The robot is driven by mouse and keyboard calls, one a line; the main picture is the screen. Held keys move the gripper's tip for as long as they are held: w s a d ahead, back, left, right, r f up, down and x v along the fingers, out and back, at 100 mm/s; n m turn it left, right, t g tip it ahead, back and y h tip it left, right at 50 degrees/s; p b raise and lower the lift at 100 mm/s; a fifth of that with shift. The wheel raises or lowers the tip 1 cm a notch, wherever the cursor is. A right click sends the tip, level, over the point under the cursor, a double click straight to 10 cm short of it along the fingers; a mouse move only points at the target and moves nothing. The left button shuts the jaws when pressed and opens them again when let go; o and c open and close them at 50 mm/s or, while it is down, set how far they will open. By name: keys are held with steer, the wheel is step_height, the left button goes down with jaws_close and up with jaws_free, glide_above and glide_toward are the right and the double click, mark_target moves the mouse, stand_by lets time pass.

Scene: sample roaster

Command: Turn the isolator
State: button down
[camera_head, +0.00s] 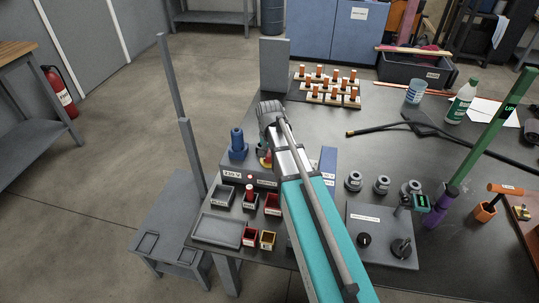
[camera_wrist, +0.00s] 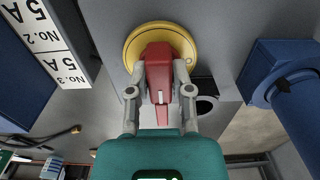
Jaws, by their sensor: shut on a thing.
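The isolator is a red handle (camera_wrist: 158,68) on a round yellow plate (camera_wrist: 187,40), fixed to a grey panel face in the wrist view. My gripper (camera_wrist: 159,78) is shut on the red handle, with one finger on each side of it. The handle stands upright in the wrist picture, in line with the fingers. In the head view a small part of the yellow plate (camera_head: 265,162) shows beside my arm. My wrist hides most of the isolator and the fingers there.
A blue block with fuse labels (camera_wrist: 60,60) is left of the isolator in the wrist view; a blue fixture (camera_wrist: 284,82) is at right. Small bins (camera_head: 226,194) lie in front in the head view. A rack of orange-topped pieces (camera_head: 327,86) stands behind.

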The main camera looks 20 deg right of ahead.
steer(key=c, duration=0.5)
jaws_free()
steer(key=shift+n, duration=0.3)
